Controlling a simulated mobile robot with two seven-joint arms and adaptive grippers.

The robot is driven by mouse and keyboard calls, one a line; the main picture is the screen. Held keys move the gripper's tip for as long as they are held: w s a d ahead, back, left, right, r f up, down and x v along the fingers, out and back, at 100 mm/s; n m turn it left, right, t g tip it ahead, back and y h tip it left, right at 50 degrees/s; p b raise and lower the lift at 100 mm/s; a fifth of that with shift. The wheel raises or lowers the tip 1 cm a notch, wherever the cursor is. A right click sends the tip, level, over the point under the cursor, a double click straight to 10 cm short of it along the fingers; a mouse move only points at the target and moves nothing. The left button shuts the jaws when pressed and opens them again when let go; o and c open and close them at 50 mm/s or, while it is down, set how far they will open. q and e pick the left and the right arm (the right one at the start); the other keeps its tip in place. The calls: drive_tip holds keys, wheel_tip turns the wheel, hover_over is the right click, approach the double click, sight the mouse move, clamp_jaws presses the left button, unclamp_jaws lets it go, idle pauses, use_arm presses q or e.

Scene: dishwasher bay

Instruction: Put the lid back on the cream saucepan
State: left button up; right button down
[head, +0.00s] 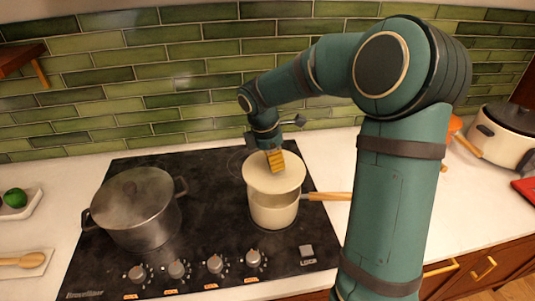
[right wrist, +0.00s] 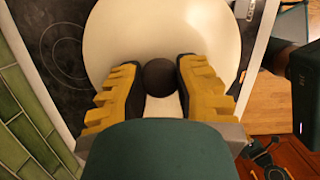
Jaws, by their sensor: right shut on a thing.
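The cream saucepan (head: 272,213) stands on the right side of the black hob, its wooden handle (head: 330,196) pointing right. Its round cream lid (head: 287,179) is over the pan, roughly level and seemingly a little above the rim; whether any edge touches is unclear. My right gripper (head: 274,161) comes down on the lid from above. In the right wrist view its yellow-padded fingers (right wrist: 160,85) are shut on the lid's dark round knob (right wrist: 160,76), and the pale lid (right wrist: 125,35) fills the space below, hiding the pan. My left gripper is not in view.
A lidded grey pot (head: 137,210) stands on the hob's left. Control knobs (head: 214,263) line the front edge. A cream cooker (head: 502,136) is at the far right. A spoon rest (head: 22,263) and a dish with a green fruit (head: 15,198) are at left.

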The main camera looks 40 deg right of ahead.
drive_tip(key=shift+s+f+b, duration=0.25)
drive_tip(key=shift+f+b, duration=0.75)
drive_tip(key=shift+f, duration=0.1)
drive_tip(key=shift+w+f+b, duration=0.1)
drive_tip(key=shift+f+b, duration=0.7)
drive_tip(key=shift+a+b+x, duration=0.2)
drive_tip(key=shift+b+x, duration=0.45)
drive_tip(key=shift+x, duration=0.5)
drive_tip(key=shift+w+p, duration=0.1)
drive_tip(key=shift+p, duration=0.35)
drive_tip(key=shift+a+f+p, duration=0.1)
drive_tip(key=shift+f+p, duration=0.15)
drive_tip(key=shift+p, duration=0.05)
idle(0.4)
drive_tip(key=shift+c, duration=1)
unclamp_jaws()
